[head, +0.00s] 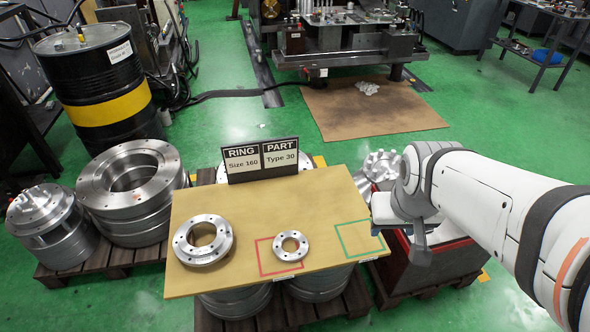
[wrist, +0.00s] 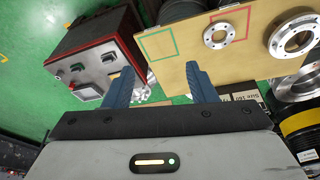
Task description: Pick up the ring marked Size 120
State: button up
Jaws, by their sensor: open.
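Two silver flanged rings lie flat on a tan board (head: 325,205). The larger ring (head: 224,243) is at the left; the smaller ring (head: 290,256) overlaps the upper right of a red outlined square. Both also show in the wrist view, the smaller one (wrist: 206,36) near the top and the larger one (wrist: 277,42) at the right. No size marking is readable on either ring. A sign (head: 262,161) at the board's back edge reads "RING Size 160" and "PART Type 30". My gripper (wrist: 159,70) is open and empty, right of the board in the head view, apart from both rings.
A green outlined square (head: 360,238) on the board's right is empty. A red-and-grey control box (wrist: 95,65) is beside the board, near my gripper. Large metal flanges (head: 132,185) on pallets and a black-and-yellow drum (head: 100,90) stand at the left.

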jog(key=w+f+n+t+b, duration=0.1)
jog(key=w+f+t+b, duration=0.1)
jog(key=w+f+b, duration=0.6)
jog(key=n+t+y+b, duration=0.55)
jog(key=y+b, duration=0.25)
jog(key=b, duration=0.4)
send_near(303, 240)
jog(key=shift+w+a+f+n+g, duration=0.1)
jog(key=shift+w+n+g, duration=0.35)
jog(key=shift+w, duration=0.4)
jog(key=shift+w+a+f, duration=0.15)
jog(key=shift+a, duration=0.15)
jog(key=b+x, duration=0.1)
jog(key=x, duration=0.6)
jog(key=shift+w+a+b, duration=0.1)
jog(key=shift+a+b, duration=0.1)
jog(key=shift+b, duration=0.15)
grip_shut()
